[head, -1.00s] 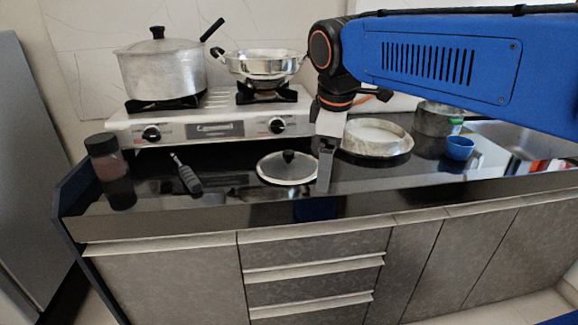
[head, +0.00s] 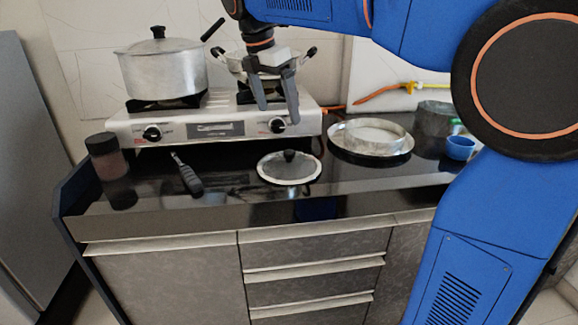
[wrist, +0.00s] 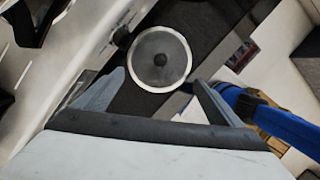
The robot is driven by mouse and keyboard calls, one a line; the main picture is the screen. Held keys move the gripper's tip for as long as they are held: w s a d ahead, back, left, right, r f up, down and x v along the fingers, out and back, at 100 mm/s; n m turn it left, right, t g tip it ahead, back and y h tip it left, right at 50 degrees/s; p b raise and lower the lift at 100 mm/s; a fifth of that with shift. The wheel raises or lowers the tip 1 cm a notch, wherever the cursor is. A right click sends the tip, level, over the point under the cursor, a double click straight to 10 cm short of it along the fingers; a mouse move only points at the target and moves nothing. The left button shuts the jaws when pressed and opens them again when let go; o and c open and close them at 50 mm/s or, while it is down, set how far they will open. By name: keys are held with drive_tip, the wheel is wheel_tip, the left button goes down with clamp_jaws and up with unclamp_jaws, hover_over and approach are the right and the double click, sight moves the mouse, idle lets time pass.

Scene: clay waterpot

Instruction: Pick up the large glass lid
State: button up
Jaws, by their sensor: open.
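The large glass lid (head: 289,168) lies flat on the black counter in front of the stove, with a dark round knob on top and a pale rim.
A white stove (head: 215,125) holds a lidded pot (head: 163,75) and a steel pan (head: 232,64). A round tray (head: 342,142) and blue cup (head: 460,148) are to the right.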

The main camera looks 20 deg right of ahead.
sight(289, 152)
drive_tip(key=x, duration=1.5)
drive_tip(key=shift+s, duration=0.15)
drive_tip(key=c, duration=1.9)
drive_tip(key=shift+a+f, duration=0.1)
drive_tip(key=c, duration=0.3)
drive_tip(key=shift+f, duration=0.1)
drive_tip(key=shift+c, duration=0.3)
